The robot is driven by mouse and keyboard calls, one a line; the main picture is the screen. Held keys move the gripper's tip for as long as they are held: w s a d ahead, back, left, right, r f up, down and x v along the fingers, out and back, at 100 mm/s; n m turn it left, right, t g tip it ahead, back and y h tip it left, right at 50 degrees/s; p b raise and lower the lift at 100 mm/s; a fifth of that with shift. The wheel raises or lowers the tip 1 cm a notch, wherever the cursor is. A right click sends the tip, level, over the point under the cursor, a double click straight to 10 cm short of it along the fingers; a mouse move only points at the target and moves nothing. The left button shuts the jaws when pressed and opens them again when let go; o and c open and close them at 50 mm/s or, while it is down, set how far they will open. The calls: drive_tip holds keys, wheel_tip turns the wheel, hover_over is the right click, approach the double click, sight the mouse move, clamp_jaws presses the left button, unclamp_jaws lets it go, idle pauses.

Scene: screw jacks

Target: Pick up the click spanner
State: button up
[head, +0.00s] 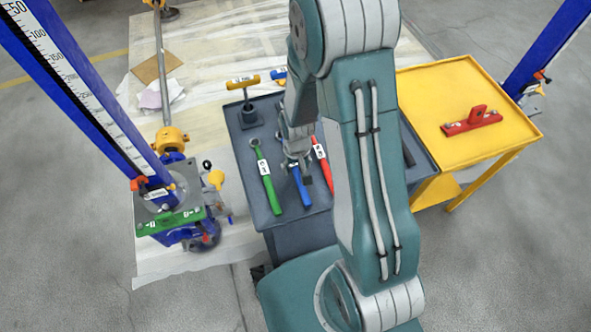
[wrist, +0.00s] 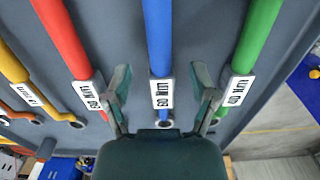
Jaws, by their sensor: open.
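Click spanners with coloured handles lie side by side on a dark grey cart top (head: 291,218). I see a green spanner (head: 267,183), a blue spanner (head: 302,190) and a red spanner (head: 323,164). My gripper (head: 312,176) is above the blue one, open and empty. In the wrist view, the fingers of my gripper (wrist: 160,82) stand on either side of the blue spanner (wrist: 158,40) near its white label. The red spanner (wrist: 64,40) is to the left and the green spanner (wrist: 258,35) to the right. Whether the fingers touch the blue spanner cannot be told.
A yellow T-handled tool (head: 243,83) stands at the cart's back left. A yellow table (head: 440,85) with a red part (head: 471,121) is at right. A blue screw jack (head: 90,95) stands at left. My arm hides part of the cart.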

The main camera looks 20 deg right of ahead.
wheel_tip(320, 180, down, 2)
drive_tip(key=shift+d+f, duration=0.1)
drive_tip(key=shift+d, duration=0.05)
drive_tip(key=shift+a+f, duration=0.2)
drive_tip(key=shift+f, duration=0.05)
drive_tip(key=shift+a, duration=0.1)
drive_tip(key=shift+c, duration=1.3)
clamp_jaws()
drive_tip(key=shift+r, duration=0.1)
